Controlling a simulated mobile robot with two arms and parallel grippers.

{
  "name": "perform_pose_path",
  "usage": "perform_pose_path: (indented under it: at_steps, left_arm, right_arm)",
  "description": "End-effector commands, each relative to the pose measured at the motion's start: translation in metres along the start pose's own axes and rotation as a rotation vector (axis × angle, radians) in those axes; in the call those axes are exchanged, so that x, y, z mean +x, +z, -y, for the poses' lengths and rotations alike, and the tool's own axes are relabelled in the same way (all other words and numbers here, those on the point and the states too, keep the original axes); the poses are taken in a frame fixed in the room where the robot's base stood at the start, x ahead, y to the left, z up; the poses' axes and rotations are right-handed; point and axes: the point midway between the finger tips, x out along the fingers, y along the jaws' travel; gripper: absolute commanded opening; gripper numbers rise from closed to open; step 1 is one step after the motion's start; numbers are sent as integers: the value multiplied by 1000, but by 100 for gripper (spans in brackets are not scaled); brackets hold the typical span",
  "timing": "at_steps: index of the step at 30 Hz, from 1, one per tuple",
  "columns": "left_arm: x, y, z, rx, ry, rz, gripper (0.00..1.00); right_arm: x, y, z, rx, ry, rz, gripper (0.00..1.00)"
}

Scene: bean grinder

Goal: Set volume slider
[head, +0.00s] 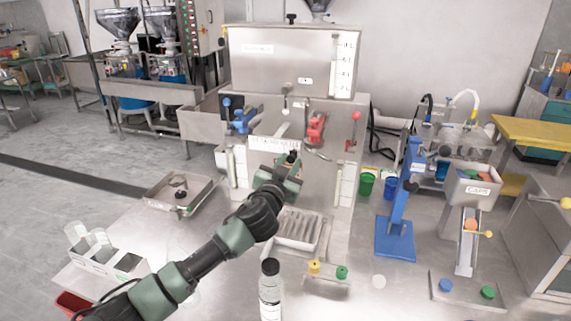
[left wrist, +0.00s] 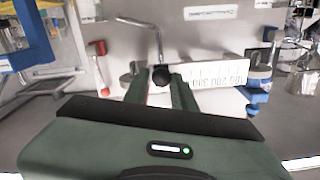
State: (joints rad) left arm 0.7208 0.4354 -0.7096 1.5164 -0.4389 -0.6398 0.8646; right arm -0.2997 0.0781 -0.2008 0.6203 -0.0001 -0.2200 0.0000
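A white numbered scale strip (left wrist: 215,75) runs sideways on the steel machine front in the left wrist view. In the head view the strip (head: 272,145) is partly behind my left gripper. A round black knob (left wrist: 160,76), apparently the slider's, shows between the two green fingertips at one end of the strip. My left gripper (left wrist: 161,84) has its fingers apart on either side of the knob; whether they touch it I cannot tell. In the head view my left gripper (head: 289,162) is close to the machine front. My right gripper is out of view.
A red clamp (head: 315,128) and a blue clamp (head: 242,120) flank the scale. A slotted tray (head: 298,230) lies below the gripper. A clear bottle with a black cap (head: 270,290) stands in front. A blue press (head: 397,205) stands to the right.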

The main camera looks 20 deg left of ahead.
Motion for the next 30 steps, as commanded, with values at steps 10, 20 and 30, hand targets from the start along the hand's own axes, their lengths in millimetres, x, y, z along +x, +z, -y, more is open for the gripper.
perform_pose_path:
  at_steps: [10,20,30]
  left_arm:
    - [0,0,0,0,0,0,45]
    - [-38,4,-2,-1,3,0,45]
    - [-77,1,-3,0,3,0,45]
  right_arm:
    - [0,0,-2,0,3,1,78]
    - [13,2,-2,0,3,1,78]
    - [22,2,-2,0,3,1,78]
